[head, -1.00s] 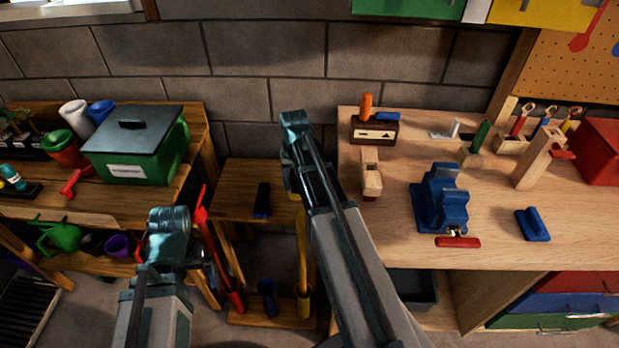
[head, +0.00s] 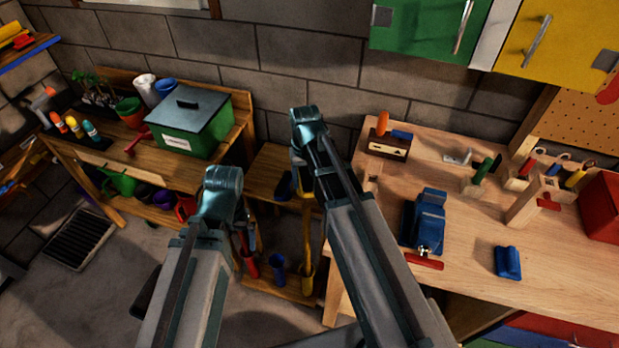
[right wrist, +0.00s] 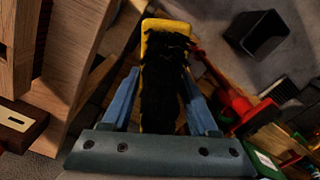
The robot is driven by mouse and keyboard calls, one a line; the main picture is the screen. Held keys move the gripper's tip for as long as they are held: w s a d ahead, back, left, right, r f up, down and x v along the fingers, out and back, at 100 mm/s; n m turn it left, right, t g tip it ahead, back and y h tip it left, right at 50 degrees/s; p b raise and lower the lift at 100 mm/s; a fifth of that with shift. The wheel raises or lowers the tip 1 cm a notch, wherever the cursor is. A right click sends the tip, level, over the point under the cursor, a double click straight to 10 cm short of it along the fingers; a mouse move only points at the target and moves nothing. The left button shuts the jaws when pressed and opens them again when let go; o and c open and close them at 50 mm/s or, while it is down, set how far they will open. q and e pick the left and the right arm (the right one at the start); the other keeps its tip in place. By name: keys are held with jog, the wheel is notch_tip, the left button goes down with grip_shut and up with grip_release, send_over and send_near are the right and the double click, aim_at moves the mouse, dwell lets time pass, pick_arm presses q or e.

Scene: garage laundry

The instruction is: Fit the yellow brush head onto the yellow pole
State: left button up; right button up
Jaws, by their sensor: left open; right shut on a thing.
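The yellow brush head (right wrist: 166,25) with black bristles is between the blue fingers of my right gripper (right wrist: 155,88) in the right wrist view. My right gripper is shut on it. In the head view my right arm largely hides the brush head. The yellow pole (head: 307,238) stands upright in a low wooden rack, beside and below my right arm; its upper part is hidden by that arm. I cannot tell whether head and pole touch. My left gripper (head: 222,192) is open and empty, left of the pole, its fingers mostly hidden.
A blue holder (head: 278,268) and a red one (head: 250,266) stand left of the pole. A small wooden stand (head: 268,172) is behind. The workbench (head: 470,275) with a blue vise (head: 425,220) is close on the right. A green box (head: 190,140) stands on the left bench.

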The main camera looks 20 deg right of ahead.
aim_at(306, 205)
jog(key=shift+f, duration=0.2)
jog(key=shift+f+b, duration=4.35)
jog(key=shift+b, duration=0.2)
jog(key=shift+f+b, duration=1.45)
jog(key=shift+f, duration=0.05)
jog(key=o, duration=1.5)
jog(key=shift+r, duration=0.1)
notch_tip(306, 205, up, 14)
jog(key=p, duration=1.4)
jog(key=shift+f, duration=0.25)
notch_tip(306, 205, down, 13)
jog(key=b, duration=1.3)
